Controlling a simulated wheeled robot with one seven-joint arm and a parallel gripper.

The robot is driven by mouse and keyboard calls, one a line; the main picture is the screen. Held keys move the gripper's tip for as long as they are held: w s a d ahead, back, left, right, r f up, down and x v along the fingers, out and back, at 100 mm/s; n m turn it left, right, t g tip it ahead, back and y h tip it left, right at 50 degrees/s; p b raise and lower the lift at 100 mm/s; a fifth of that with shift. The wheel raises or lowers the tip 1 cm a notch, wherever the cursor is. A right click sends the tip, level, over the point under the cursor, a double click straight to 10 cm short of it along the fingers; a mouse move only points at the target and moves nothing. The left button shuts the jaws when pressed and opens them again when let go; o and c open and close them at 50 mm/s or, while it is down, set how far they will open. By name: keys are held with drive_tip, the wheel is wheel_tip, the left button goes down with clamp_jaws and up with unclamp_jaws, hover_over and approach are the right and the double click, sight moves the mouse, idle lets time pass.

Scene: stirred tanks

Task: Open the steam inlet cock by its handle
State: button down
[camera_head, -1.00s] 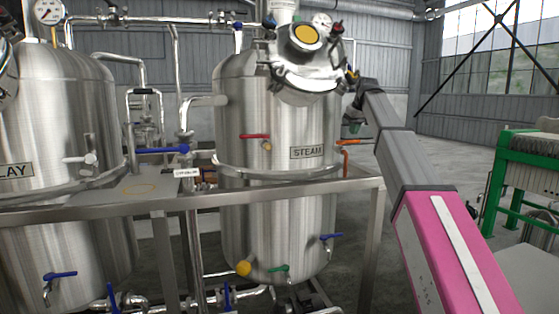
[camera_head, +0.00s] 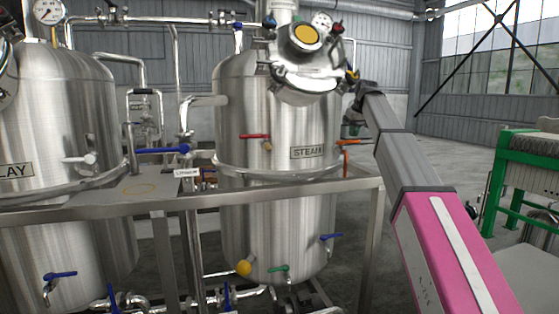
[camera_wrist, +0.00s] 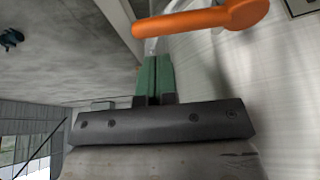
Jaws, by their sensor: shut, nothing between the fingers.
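The steam tank (camera_head: 280,125) is a steel vessel with a STEAM plate on its front. An orange lever handle (camera_head: 346,143) sits at its right side, and I take it for the steam inlet cock's handle. In the wrist view the orange handle (camera_wrist: 205,20) crosses the top, its round hub at the right and its free end at the left. My gripper (camera_wrist: 154,60) has green fingers pressed together, with nothing between them. The fingertips lie just below the handle's free end; I cannot tell whether they touch. In the head view my gripper (camera_head: 352,129) is small and partly hidden by my arm.
A red lever (camera_head: 255,137) is on the tank's front, and a blue lever (camera_head: 162,150) is to its left. A steel frame rail (camera_head: 300,191) runs below the handle. A green-framed machine (camera_head: 525,165) stands at the right. Open floor lies between the tank and that machine.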

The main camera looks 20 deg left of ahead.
drive_tip(key=shift+f, duration=1.35)
drive_tip(key=shift+s+d, duration=0.35)
drive_tip(key=shift+s, duration=0.2)
drive_tip(key=shift+s+d, duration=0.35)
drive_tip(key=shift+s, duration=0.2)
drive_tip(key=shift+w+a, duration=0.25)
drive_tip(key=shift+w, duration=0.15)
drive_tip(key=shift+r, duration=0.15)
drive_tip(key=shift+r, duration=3.4)
